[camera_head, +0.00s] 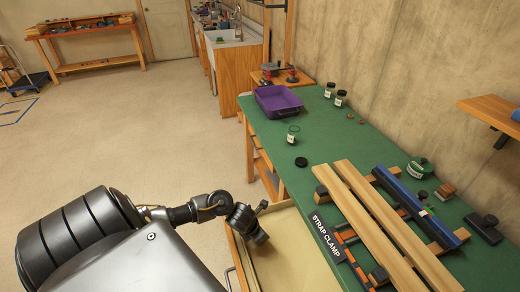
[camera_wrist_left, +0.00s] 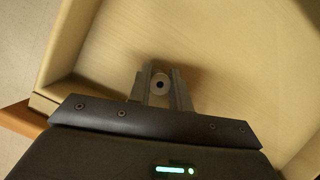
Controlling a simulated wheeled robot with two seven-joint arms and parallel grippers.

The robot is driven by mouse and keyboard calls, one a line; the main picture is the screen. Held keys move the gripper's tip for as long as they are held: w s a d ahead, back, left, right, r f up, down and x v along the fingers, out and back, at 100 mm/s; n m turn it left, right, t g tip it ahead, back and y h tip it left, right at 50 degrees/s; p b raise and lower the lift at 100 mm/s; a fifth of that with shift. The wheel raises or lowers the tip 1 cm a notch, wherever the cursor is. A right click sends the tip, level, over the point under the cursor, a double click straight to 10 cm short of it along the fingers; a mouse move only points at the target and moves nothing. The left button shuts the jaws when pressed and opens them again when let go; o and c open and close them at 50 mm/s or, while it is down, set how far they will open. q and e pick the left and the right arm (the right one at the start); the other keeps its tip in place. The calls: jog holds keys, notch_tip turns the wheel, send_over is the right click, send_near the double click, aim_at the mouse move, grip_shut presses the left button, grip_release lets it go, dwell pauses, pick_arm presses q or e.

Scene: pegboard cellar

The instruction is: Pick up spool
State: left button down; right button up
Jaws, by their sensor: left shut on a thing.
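The spool (camera_wrist_left: 160,84) shows in the left wrist view as a small grey round end with a dark centre hole. It sits between the two fingers of my left gripper (camera_wrist_left: 162,86), which is shut on it. The open drawer (camera_wrist_left: 235,50) lies behind the spool, and its bare pale floor fills most of that view. In the head view my left gripper (camera_head: 258,222) is over the left part of the drawer (camera_head: 290,240); the spool cannot be made out there. My right gripper is in neither view.
The green bench (camera_head: 300,128) carries a purple bin (camera_head: 278,101), jars (camera_head: 293,134), wooden slats (camera_head: 380,215), a strap clamp (camera_head: 327,237) and a blue bar (camera_head: 415,205). A wall shelf (camera_head: 492,110) juts out at right.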

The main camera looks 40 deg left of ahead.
pick_arm(q)
jog(key=s+a+r+b, duration=0.1)
jog(key=s+a+r, duration=0.1)
jog(key=s+r, duration=0.4)
jog(key=s+a+r+b, duration=0.2)
jog(key=s+r, duration=0.4)
jog(key=s, duration=0.1)
jog(key=shift+a, duration=0.4)
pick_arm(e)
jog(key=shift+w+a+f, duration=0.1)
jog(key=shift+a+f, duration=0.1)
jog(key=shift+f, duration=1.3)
